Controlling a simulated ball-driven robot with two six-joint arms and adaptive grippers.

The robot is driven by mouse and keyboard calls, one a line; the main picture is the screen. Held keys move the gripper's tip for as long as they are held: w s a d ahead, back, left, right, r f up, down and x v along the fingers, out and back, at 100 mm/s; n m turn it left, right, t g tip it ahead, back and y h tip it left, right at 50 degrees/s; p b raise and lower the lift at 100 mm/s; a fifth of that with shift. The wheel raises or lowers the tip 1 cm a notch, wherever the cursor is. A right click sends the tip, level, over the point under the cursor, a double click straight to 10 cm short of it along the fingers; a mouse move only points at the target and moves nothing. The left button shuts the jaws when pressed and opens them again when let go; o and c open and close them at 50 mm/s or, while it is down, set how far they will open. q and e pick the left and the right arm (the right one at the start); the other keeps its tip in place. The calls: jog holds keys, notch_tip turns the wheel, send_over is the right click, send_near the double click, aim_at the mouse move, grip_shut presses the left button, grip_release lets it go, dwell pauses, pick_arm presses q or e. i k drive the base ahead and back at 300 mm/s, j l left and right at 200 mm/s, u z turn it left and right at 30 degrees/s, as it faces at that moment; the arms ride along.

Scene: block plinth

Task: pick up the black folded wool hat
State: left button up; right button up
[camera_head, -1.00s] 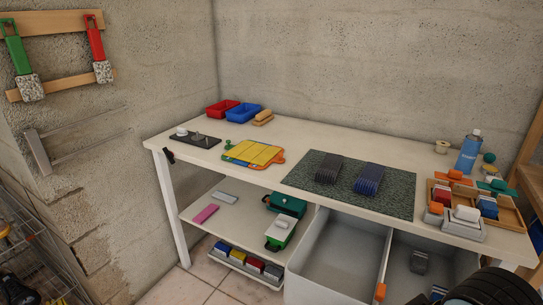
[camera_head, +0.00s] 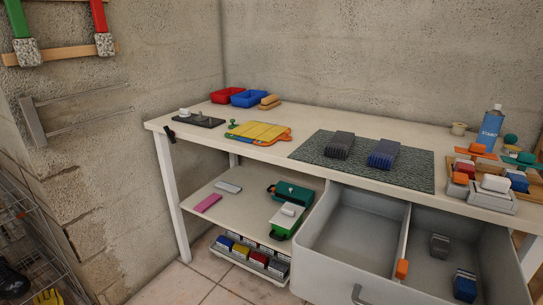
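A black, ribbed folded wool hat (camera_head: 340,145) lies on a dark green-grey mat (camera_head: 312,151) on the white workbench. A navy ribbed folded piece (camera_head: 383,153) lies just to its right on the same mat, with a small gap between them. Neither of my grippers shows in the head view.
Below the bench top, an open grey drawer (camera_head: 345,285) sticks out, holding a grey block (camera_head: 439,245) and a blue block (camera_head: 465,285). A yellow-topped board (camera_head: 258,133) lies left of the mat. A wooden organiser with small items and a blue bottle (camera_head: 490,128) stand at the right.

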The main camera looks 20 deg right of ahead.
aim_at(338, 147)
jog(key=z, duration=1.5)
jog(key=j+u, duration=0.25)
jog(key=j, duration=0.15)
jog(key=i+j+u, duration=0.1)
jog(key=j+u, duration=0.15)
jog(key=j, duration=0.1)
